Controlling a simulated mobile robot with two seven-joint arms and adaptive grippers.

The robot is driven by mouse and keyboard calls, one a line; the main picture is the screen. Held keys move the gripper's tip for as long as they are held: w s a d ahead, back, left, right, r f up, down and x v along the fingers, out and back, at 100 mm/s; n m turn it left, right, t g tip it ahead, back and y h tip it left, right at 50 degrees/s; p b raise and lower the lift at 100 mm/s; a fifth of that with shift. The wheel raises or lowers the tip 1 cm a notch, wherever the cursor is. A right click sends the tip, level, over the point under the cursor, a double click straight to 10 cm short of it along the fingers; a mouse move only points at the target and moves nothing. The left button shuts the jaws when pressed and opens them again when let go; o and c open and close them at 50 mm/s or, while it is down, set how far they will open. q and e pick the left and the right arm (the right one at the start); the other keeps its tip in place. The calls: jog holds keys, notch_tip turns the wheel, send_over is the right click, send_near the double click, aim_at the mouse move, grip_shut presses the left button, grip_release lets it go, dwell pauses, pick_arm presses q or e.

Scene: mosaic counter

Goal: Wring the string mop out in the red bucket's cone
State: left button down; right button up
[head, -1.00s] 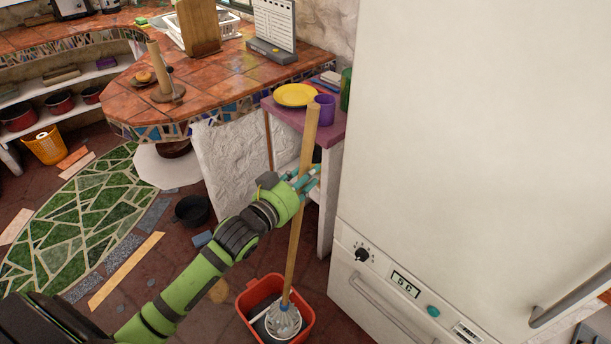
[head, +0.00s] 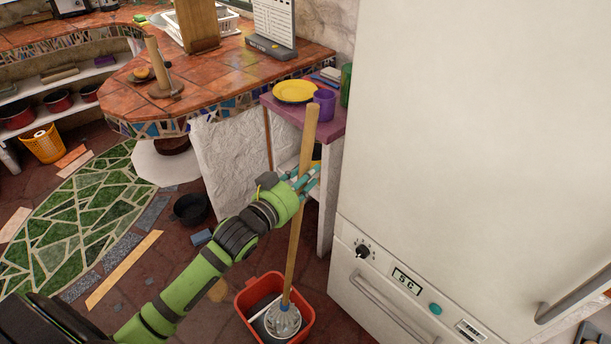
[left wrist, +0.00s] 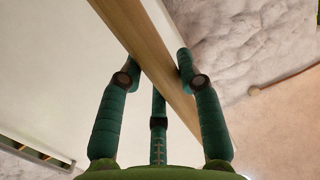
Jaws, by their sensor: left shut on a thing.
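The string mop has a long wooden handle (head: 297,240) that stands nearly upright, its top tilted a little to the right. Its pale grey string head (head: 283,321) is down inside the red bucket (head: 308,329) on the floor. My left gripper (head: 308,183) is shut around the upper part of the handle. In the left wrist view its teal fingers (left wrist: 158,85) close on the handle (left wrist: 140,35) from both sides. My right gripper is not in view.
A white fridge (head: 470,150) stands close on the right. A purple side table (head: 333,124) with a yellow plate (head: 294,91) and a purple cup (head: 324,105) is behind the handle. A black pot (head: 191,209) sits on the floor left of my arm.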

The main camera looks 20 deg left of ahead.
pick_arm(q)
jog(key=shift+f+b, duration=0.8)
jog(key=shift+f, duration=0.25)
notch_tip(320, 180, down, 8)
jog(key=b, duration=0.5)
dwell(1.2)
